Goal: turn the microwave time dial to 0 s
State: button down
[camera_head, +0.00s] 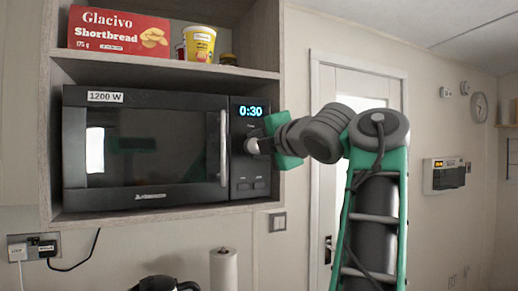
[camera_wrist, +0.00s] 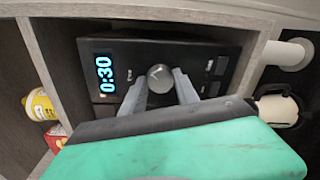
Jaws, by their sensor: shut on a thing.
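The black microwave (camera_head: 150,150) sits in a wooden shelf unit, its door closed. Its blue display (camera_head: 251,111) reads 0:30, and the same reading shows in the wrist view (camera_wrist: 105,75). The round grey time dial (camera_wrist: 160,77) is between the display and the buttons in the wrist view. My gripper (camera_wrist: 164,86) is at the dial, with one finger on each side, shut on it. In the head view my gripper (camera_head: 258,146) covers the dial from the right.
A red shortbread box (camera_head: 118,32) and a yellow tub (camera_head: 199,44) stand on the shelf above. The vertical door handle (camera_head: 223,147) is just left of the control panel. A kettle (camera_wrist: 276,107) and a paper roll (camera_wrist: 287,55) show at the right of the wrist view.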

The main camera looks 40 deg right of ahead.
jog(key=n+b, duration=0.1)
jog(key=n, duration=0.2)
jog(key=shift+f, duration=0.1)
jog(key=shift+a+n+h+b, duration=0.1)
jog(key=shift+n+h+b, duration=0.3)
jog(key=shift+n, duration=1.7)
jog(key=c, duration=0.9)
grip_release()
jog(key=v, duration=0.7)
jog(key=shift+s+a+r, duration=0.15)
jog(key=shift+s+r, duration=0.1)
jog(key=shift+s, duration=0.1)
